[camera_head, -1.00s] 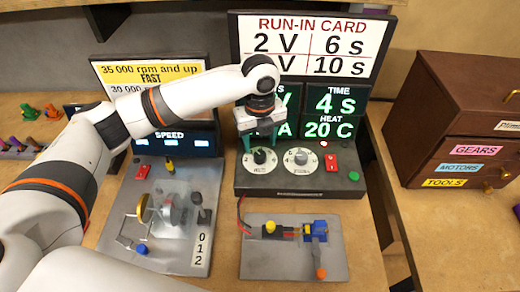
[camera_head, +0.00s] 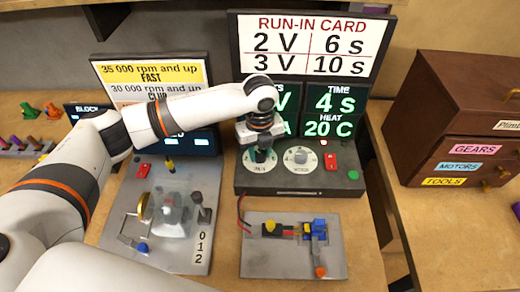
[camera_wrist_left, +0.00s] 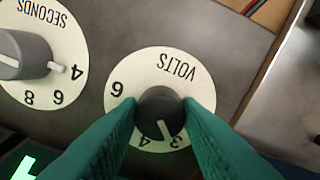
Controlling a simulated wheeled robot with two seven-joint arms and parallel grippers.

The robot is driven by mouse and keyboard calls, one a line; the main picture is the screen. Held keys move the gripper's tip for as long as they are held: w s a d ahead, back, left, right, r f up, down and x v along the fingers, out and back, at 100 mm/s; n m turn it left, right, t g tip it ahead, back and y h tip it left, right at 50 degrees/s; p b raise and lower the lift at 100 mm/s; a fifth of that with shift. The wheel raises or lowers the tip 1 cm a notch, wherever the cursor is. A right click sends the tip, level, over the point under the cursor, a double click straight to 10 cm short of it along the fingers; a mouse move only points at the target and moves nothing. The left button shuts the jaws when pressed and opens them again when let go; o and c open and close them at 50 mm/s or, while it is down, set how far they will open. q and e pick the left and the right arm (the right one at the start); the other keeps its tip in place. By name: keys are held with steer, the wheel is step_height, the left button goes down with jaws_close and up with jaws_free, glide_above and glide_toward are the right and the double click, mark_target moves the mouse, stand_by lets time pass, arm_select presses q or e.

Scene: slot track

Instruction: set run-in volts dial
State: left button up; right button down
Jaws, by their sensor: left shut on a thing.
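The run-in volts dial (camera_wrist_left: 125,92) is a white disc marked VOLTS with a dark knob (camera_wrist_left: 160,112). In the wrist view its white pointer line lies close to the 3, between the 4 and the 3. My left gripper (camera_head: 260,156) has come down over the dial, its green fingers (camera_wrist_left: 160,118) shut on the knob from both sides. The fingers hide part of the dial face. The seconds dial (camera_head: 301,160) is beside it on the same panel, its pointer at 4 in the wrist view (camera_wrist_left: 48,66). My right gripper is not in view.
The run-in card (camera_head: 312,46) reads 2 V 6 s and 3 V 10 s. The screen (camera_head: 335,110) below shows 4 s and 20 C; my arm covers its volts figure. A red switch (camera_head: 331,161) and green button (camera_head: 353,175) are right of the dials.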

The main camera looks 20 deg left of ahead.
mark_target(260, 153)
arm_select(q)
steer(key=shift+r+n+p, duration=0.2)
steer(key=shift+n+p, duration=0.3)
steer(key=shift+p, duration=0.35)
steer(key=n+p, duration=0.4)
steer(key=p, duration=0.2)
steer(key=shift+r, duration=0.1)
steer(key=shift+f+n+p, duration=0.2)
steer(key=shift+n+p, duration=1.7)
steer(key=shift+n, duration=0.2)
steer(key=o, duration=1)
steer(key=shift+f, duration=0.1)
step_height(260, 153, up, 12)
steer(key=b, duration=0.2)
steer(key=shift+b, duration=0.4)
